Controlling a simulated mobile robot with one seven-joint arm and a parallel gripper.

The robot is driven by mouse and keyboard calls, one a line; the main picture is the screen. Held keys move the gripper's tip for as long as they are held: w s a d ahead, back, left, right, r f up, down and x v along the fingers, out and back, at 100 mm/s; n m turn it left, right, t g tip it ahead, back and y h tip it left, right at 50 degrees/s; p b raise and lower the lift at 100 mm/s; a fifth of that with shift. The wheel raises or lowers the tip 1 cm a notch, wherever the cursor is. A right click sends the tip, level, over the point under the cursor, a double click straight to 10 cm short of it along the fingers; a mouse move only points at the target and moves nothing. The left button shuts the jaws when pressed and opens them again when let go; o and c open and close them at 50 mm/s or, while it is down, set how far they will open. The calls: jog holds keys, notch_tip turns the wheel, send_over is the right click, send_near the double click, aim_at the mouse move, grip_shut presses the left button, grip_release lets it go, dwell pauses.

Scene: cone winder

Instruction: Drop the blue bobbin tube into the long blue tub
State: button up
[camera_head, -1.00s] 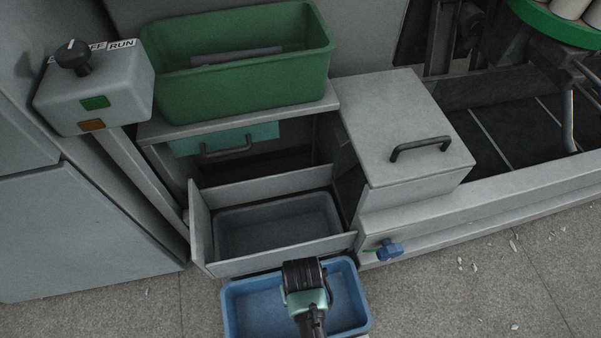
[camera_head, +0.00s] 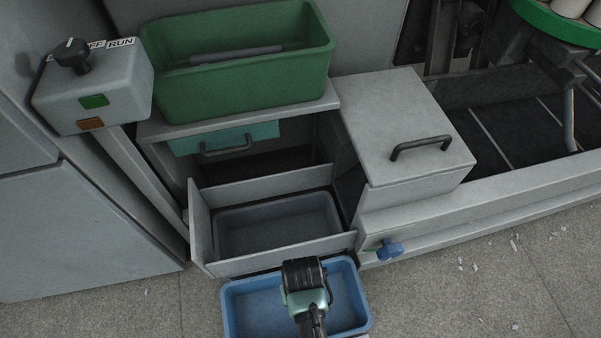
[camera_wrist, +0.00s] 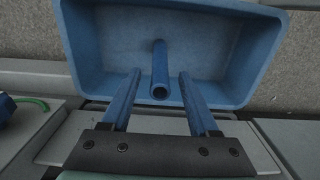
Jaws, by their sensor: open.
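The long blue tub (camera_head: 248,305) stands on the floor at the bottom centre of the head view, and its inside fills the top of the wrist view (camera_wrist: 110,55). My gripper (camera_wrist: 159,76) is over the tub, with its two blue fingers spread apart. The blue bobbin tube (camera_wrist: 158,68) shows between and beyond the fingertips, with a gap on each side and its open end towards the camera. It appears against the tub's inside; I cannot tell whether it rests there. In the head view my wrist hides the fingers and the tube.
An open grey drawer with a dark tray (camera_head: 280,225) is just behind the tub. A green bin (camera_head: 235,75) holding a grey tube stands on the shelf above. A grey box with a black handle (camera_head: 405,140) and a blue valve (camera_head: 390,249) are to the right. Floor at right is mostly clear.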

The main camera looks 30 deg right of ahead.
notch_tip(320, 180, up, 12)
jog(key=p, duration=0.7)
jog(key=shift+r, duration=0.15)
jog(key=shift+s, duration=0.1)
